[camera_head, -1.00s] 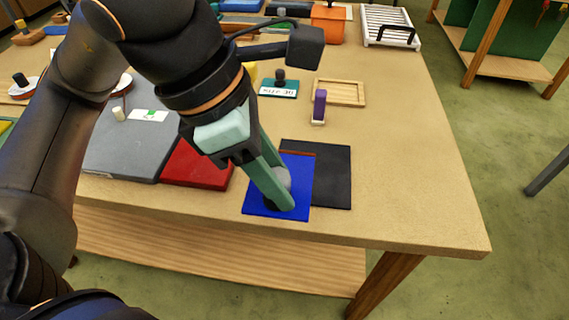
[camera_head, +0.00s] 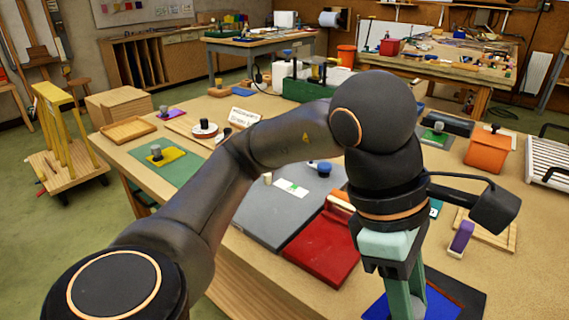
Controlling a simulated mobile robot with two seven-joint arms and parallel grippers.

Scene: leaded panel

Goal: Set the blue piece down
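My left arm comes in from the left, and its gripper (camera_head: 405,300) points down at the bottom edge of the head view. Its green fingers run out of the picture, so the tips and any grip on a knob are hidden. The blue piece (camera_head: 440,304) shows in part around and behind the fingers, flat at table level as far as I can see. A black mat (camera_head: 467,296) lies along its right side, and the front of both is cut off. My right gripper is not in view.
A red plate (camera_head: 318,255) and a grey slab (camera_head: 262,218) lie left of the gripper. A purple block (camera_head: 461,237) stands by a wooden tray (camera_head: 495,236) to the right. An orange box (camera_head: 488,152) and a white rack (camera_head: 548,160) stand farther back.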

